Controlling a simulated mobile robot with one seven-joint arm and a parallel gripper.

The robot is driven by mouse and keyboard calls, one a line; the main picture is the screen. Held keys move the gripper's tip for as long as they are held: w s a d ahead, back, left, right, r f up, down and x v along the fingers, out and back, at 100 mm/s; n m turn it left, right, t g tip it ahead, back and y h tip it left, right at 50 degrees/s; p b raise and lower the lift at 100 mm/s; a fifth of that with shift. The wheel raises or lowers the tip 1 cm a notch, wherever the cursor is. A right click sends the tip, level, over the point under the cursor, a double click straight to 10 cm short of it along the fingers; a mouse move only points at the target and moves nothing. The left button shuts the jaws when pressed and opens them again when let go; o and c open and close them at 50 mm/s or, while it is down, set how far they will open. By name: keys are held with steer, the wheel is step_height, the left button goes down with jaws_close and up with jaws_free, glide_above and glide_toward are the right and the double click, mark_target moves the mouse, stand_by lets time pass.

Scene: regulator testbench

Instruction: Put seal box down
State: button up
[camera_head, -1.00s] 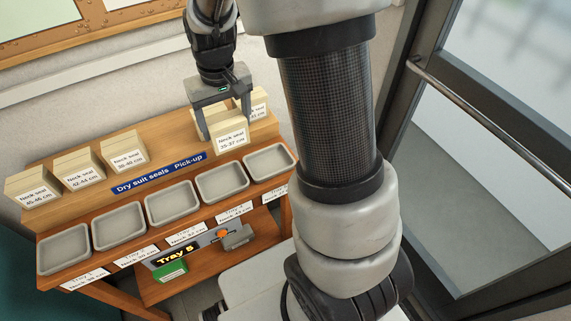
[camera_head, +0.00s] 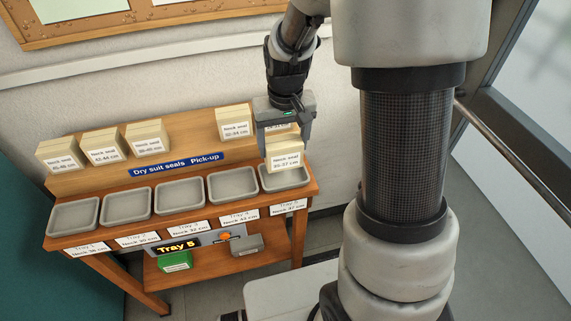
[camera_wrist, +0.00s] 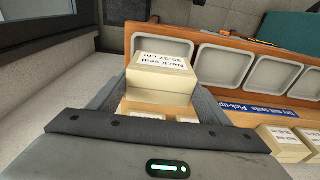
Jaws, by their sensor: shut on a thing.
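A cream seal box (camera_head: 285,156) labelled "Neck seal 35-37 cm" is held between the two fingers of my gripper (camera_head: 287,138). Whether the box touches the tray cannot be told. The display on the lower panel reads "Tray 5" (camera_head: 178,246).
Other neck seal boxes (camera_head: 102,147) stand on the upper shelf, one of them (camera_head: 235,122) left of my gripper. Several more grey trays (camera_head: 180,196) sit in a row to the left and look empty. A green box (camera_head: 175,262) and a grey box (camera_head: 247,245) are below.

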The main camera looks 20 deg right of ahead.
mark_target(283, 160)
steer(key=shift+f, duration=2.75)
steer(key=shift+f+b, duration=0.2)
steer(key=shift+b, duration=0.2)
steer(key=o, duration=1.2)
steer(key=shift+r, duration=0.1)
